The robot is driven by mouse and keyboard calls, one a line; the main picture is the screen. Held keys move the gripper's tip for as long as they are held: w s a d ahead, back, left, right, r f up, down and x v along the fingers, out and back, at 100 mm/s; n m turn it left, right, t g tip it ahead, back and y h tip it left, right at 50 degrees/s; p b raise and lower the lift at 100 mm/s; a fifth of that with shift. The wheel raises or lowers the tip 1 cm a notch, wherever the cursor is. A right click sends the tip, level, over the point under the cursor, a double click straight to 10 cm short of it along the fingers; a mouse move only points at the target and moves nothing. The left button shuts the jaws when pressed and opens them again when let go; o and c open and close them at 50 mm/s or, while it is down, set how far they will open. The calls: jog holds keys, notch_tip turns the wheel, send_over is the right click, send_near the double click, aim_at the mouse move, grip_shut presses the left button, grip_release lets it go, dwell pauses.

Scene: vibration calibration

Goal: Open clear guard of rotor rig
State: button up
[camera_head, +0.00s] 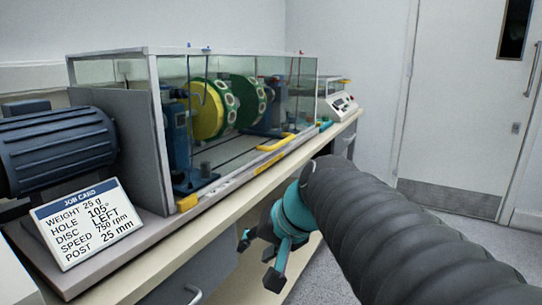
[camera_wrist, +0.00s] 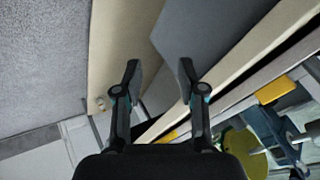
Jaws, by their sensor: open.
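The rotor rig's clear guard (camera_head: 283,80) is a long transparent box with a pale frame, standing shut over the rotor on the bench. Inside are a green and yellow disc (camera_head: 207,108) and blue supports (camera_head: 178,140). My gripper (camera_head: 262,262) is open and empty, in front of and below the bench edge, apart from the guard. In the wrist view its two fingers (camera_wrist: 158,75) are spread, and a yellow piece (camera_wrist: 276,89) shows at the right.
A blue motor (camera_head: 58,148) and a white job card (camera_head: 82,222) stand at the near left of the bench. A white instrument (camera_head: 341,105) stands beyond the guard. A door (camera_head: 459,100) is at the back right. The floor before the bench is clear.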

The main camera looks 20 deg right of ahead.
jog(key=w+d+r+m+t+y+b, duration=0.1)
jog(key=w+d+r+m+t+b, duration=0.4)
jog(key=w+d, duration=0.55)
jog(key=m+t+b, duration=0.2)
jog(key=m+t, duration=0.1)
jog(key=m, duration=0.1)
send_near(285, 143)
jog(key=x, duration=1)
jog(key=shift+w+a+p, duration=0.15)
jog(key=shift+w+p, duration=0.2)
jog(key=shift+n, duration=0.3)
grip_shut()
